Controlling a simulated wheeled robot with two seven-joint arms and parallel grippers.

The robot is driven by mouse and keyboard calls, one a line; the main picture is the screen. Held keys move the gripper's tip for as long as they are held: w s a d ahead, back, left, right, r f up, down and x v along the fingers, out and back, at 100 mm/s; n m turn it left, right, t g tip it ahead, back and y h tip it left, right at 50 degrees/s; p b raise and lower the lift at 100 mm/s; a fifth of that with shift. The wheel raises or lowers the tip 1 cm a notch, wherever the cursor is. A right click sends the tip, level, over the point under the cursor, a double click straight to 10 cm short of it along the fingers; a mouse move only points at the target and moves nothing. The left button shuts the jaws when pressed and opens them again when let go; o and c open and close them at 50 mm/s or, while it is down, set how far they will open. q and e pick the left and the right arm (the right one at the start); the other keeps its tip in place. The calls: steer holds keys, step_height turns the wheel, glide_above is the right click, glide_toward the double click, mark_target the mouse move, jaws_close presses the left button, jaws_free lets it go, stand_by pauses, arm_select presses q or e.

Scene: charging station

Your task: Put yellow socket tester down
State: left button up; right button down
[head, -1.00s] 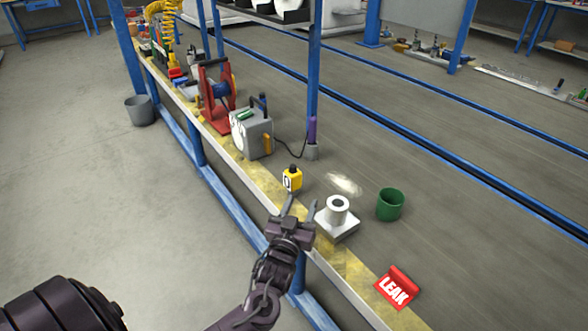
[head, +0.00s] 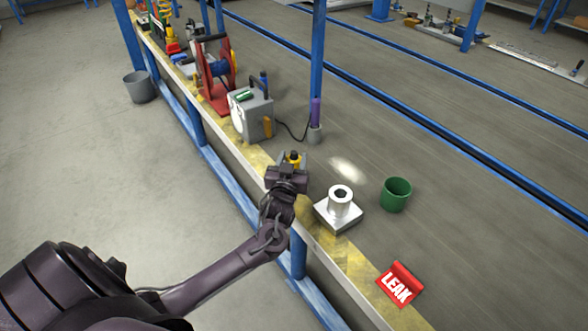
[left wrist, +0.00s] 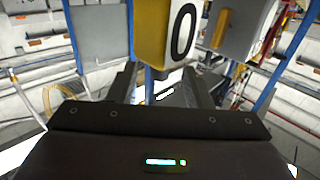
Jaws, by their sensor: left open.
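The yellow socket tester (head: 294,157) with a black top stands on the yellow-edged shelf, mostly hidden behind my left gripper (head: 292,165) in the head view. In the left wrist view the tester (left wrist: 165,35) shows a white face with a black 0, upright at the top of the picture, cut off by its edge. My left gripper (left wrist: 163,88) is open, with one finger to each side and the tester ahead of the gap. I cannot tell whether a finger touches it. My right gripper is not in view.
A grey box with a handle (head: 250,117) and a red cable reel (head: 214,80) stand to the left. A blue post (head: 318,60) rises behind.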

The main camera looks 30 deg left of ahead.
arm_select(q)
jaws_close()
stand_by(0.3)
